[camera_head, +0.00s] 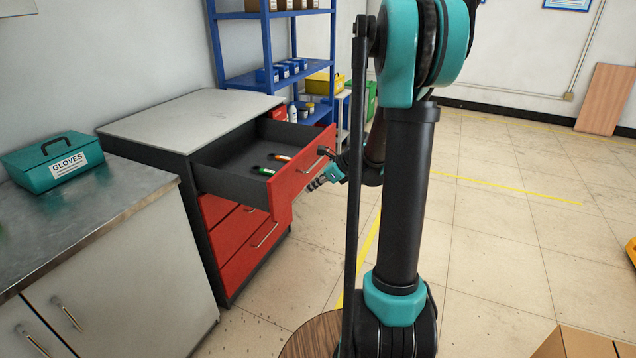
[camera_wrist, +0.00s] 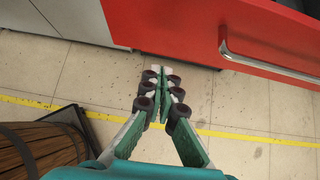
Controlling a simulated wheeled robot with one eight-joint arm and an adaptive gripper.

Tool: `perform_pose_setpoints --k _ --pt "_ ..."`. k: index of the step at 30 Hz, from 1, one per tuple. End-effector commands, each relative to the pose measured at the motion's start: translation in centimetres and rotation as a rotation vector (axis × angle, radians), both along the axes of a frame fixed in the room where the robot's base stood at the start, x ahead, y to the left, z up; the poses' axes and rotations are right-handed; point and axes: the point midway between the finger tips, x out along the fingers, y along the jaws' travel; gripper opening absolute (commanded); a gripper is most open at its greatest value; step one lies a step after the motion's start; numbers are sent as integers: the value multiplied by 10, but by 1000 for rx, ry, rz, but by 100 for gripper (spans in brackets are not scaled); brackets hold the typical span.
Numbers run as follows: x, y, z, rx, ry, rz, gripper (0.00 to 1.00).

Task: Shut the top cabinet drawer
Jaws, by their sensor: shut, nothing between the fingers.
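The top cabinet drawer (camera_head: 299,172) has a red front and a dark interior, and it is pulled well out of the grey-topped cabinet (camera_head: 190,118). Tools with orange and green handles lie inside it. Its red front also shows in the wrist view (camera_wrist: 170,28), with a metal handle (camera_wrist: 262,66) at the right. My gripper (camera_head: 316,184) is in front of the drawer front, near its lower right part. In the wrist view my gripper (camera_wrist: 161,80) is shut and empty, its fingertips close to the drawer's lower edge in the picture; I cannot tell whether they touch.
Red lower drawers (camera_head: 235,226) sit shut below. A steel-topped counter (camera_head: 75,215) with a green gloves box (camera_head: 52,160) stands at the left. A blue shelf (camera_head: 265,70) stands behind. A round wooden top (camera_head: 312,335) and a cardboard box (camera_head: 580,344) are near me. Floor at right is open.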

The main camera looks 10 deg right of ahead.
Motion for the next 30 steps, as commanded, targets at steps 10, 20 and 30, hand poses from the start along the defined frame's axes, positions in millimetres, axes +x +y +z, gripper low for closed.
perform_pose_setpoints --k 10,20,30 --pt "27 39 -27 -2 -1 4 0" --pt "39 54 -26 -2 -1 0 0" --pt "39 54 -26 -2 -1 1 0"
